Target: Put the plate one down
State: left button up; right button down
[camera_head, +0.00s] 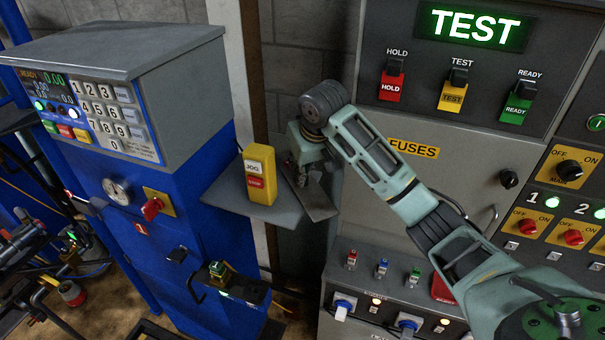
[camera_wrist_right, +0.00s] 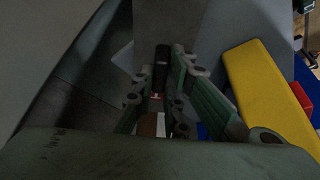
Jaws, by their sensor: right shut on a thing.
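The plate (camera_head: 308,204), a flat dark grey piece, hangs tilted below my right gripper (camera_head: 312,172) in the head view. It is just right of the grey shelf on the blue machine; I cannot tell whether it touches the shelf edge. My right gripper is shut on the plate, and the arm hides part of the grip. In the right wrist view, the gripper fingers (camera_wrist_right: 165,100) are close together, with the plate (camera_wrist_right: 168,28) apparently the grey surface beyond them. That view is dark. My left gripper is not in view.
The grey shelf (camera_head: 222,196) carries a yellow button box (camera_head: 260,172), also beside the fingers in the wrist view (camera_wrist_right: 262,90). The blue machine (camera_head: 165,230) with a keypad stands left. A grey test cabinet (camera_head: 375,210) stands right, with fuse switches. The shelf's front is bare.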

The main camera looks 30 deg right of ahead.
jog(key=r, duration=0.1)
jog(key=r+b, duration=0.2)
jog(key=shift+s+d+r, duration=0.2)
jog(key=shift+d+r, duration=0.05)
jog(key=shift+d, duration=0.05)
jog(key=s+d+r+b, duration=0.1)
jog(key=s+d+r, duration=0.1)
jog(key=shift+s+b, duration=0.3)
jog(key=shift+b, duration=0.05)
jog(key=s+d+r, duration=0.5)
jog(key=s, duration=0.1)
jog(key=shift+f, duration=0.1)
